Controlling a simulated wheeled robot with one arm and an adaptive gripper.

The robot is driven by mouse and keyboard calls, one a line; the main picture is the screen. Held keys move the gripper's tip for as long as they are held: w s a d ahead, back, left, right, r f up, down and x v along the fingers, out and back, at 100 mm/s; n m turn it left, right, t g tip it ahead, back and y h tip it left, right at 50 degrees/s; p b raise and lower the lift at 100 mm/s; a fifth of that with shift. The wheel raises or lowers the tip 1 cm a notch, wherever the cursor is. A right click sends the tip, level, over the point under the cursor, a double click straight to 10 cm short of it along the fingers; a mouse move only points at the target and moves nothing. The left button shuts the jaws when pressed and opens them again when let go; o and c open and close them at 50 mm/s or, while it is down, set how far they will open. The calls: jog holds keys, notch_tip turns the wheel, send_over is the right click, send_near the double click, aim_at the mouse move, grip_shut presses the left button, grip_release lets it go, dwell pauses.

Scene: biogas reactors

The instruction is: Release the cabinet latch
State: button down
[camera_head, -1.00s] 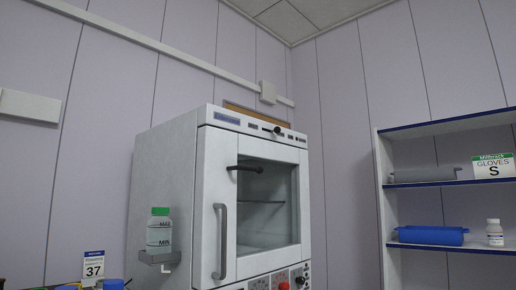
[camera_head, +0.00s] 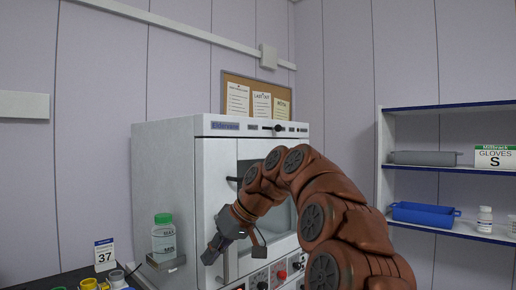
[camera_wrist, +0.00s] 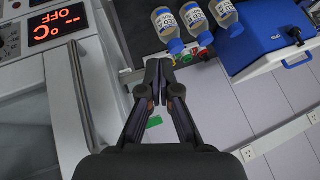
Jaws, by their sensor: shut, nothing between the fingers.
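The white cabinet (camera_head: 165,190) stands against the wall, its windowed door facing me. The grey vertical door handle (camera_head: 229,266) is partly hidden behind my gripper; in the wrist view a handle (camera_wrist: 80,95) runs along the left. My gripper (camera_head: 209,256) is shut and empty, low in front of the door's left side, well below the lever. In the wrist view the fingertips (camera_wrist: 160,68) meet, pointing down past the handle's right side.
A bottle with a green cap (camera_head: 163,234) sits in a bracket on the cabinet's left side. Below are several blue-capped bottles (camera_wrist: 195,22) and a blue device (camera_wrist: 262,35). A shelf with a blue tray (camera_head: 424,213) stands at right. A cork board (camera_head: 232,84) hangs behind.

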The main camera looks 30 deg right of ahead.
jog(key=d+r+t+h+p, duration=0.1)
jog(key=d+r+t+p, duration=0.1)
jog(key=d+r+p, duration=0.5)
jog(key=w+d+r+t+h+p, duration=0.1)
jog(key=d+r+t+p, duration=0.2)
jog(key=d+r+p, duration=0.4)
jog(key=d+r, duration=0.7)
jog(key=r, duration=0.6)
jog(key=shift+w+d+r+t+h, duration=0.15)
jog(key=shift+d+r+t+h, duration=0.15)
jog(key=shift+d, duration=0.1)
jog(key=s+f+b+x, duration=0.1)
jog(key=f+x, duration=0.1)
jog(key=x, duration=1.1)
jog(key=shift+s+d+f, duration=0.15)
jog(key=shift+s+d, duration=0.05)
jog(key=shift+s, duration=0.15)
jog(key=shift+f, duration=0.1)
